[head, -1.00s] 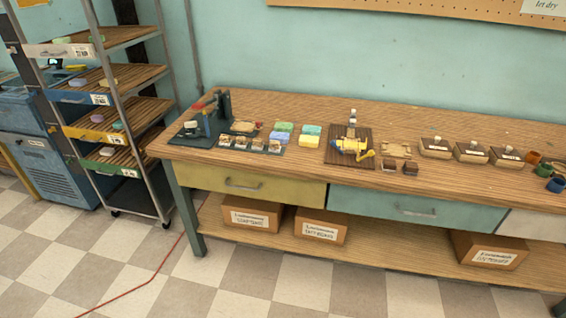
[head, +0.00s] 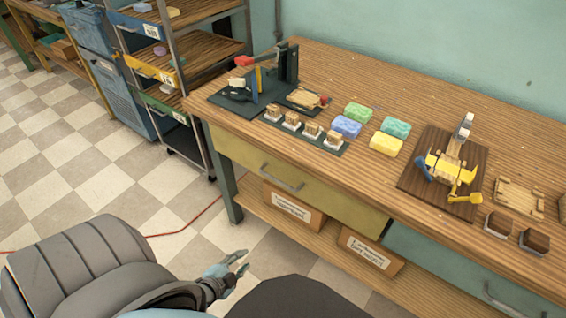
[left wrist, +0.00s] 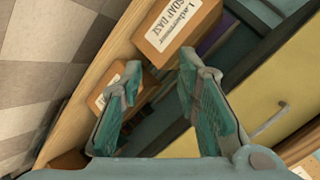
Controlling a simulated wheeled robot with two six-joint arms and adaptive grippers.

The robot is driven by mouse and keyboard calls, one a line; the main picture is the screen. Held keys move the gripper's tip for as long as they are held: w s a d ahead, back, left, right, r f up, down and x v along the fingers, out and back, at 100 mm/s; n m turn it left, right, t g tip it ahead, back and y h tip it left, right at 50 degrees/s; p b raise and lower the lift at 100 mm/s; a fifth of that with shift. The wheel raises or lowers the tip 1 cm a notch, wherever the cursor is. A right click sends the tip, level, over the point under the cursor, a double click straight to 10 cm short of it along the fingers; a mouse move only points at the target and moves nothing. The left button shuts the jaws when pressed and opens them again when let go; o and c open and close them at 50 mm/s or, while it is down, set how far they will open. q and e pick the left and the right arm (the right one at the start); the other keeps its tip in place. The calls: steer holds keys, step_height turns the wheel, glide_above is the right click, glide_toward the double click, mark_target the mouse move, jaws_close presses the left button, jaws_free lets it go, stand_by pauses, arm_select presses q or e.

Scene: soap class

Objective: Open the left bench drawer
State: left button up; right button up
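The left bench drawer has a yellow front (head: 338,205) and looks shut, flush with the bench frame. Its grey bar handle (head: 283,178) is at the middle of the front. My left gripper (head: 238,263) is low in front of the bench, apart from the drawer. In the left wrist view, its two teal fingers (left wrist: 160,64) are spread with nothing held between them. The yellow front (left wrist: 243,88) and the handle (left wrist: 268,120) show there to the right of the fingers. My right gripper is not in view.
Cardboard boxes (head: 292,207) stand on the lower shelf under the drawer. A teal drawer (head: 425,257) is to the right. A soap press (head: 262,85) and soap bars sit on the benchtop (head: 345,75). A rack (head: 205,55) stands left.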

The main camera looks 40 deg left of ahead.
arm_select(q)
steer(key=w+a+r+m+t+b, duration=0.2)
steer(key=w+r+m+t+b, duration=0.15)
steer(key=w+r+t, duration=0.2)
steer(key=m+t+h+b, duration=0.1)
steer(key=m+t, duration=0.2)
steer(key=m, duration=0.2)
glide_toward(278, 180)
steer(key=shift+t, duration=0.25)
steer(key=w+b, duration=0.1)
steer(key=w, duration=0.2)
steer(key=w+b, duration=0.1)
steer(key=w, duration=0.2)
steer(key=w+b, duration=0.1)
steer(key=w, duration=0.2)
steer(key=shift+w+a+r, duration=0.15)
steer(key=shift+w+r, duration=0.15)
steer(key=shift+r, duration=0.05)
steer(key=shift+w+r, duration=0.1)
steer(key=shift+w, duration=0.05)
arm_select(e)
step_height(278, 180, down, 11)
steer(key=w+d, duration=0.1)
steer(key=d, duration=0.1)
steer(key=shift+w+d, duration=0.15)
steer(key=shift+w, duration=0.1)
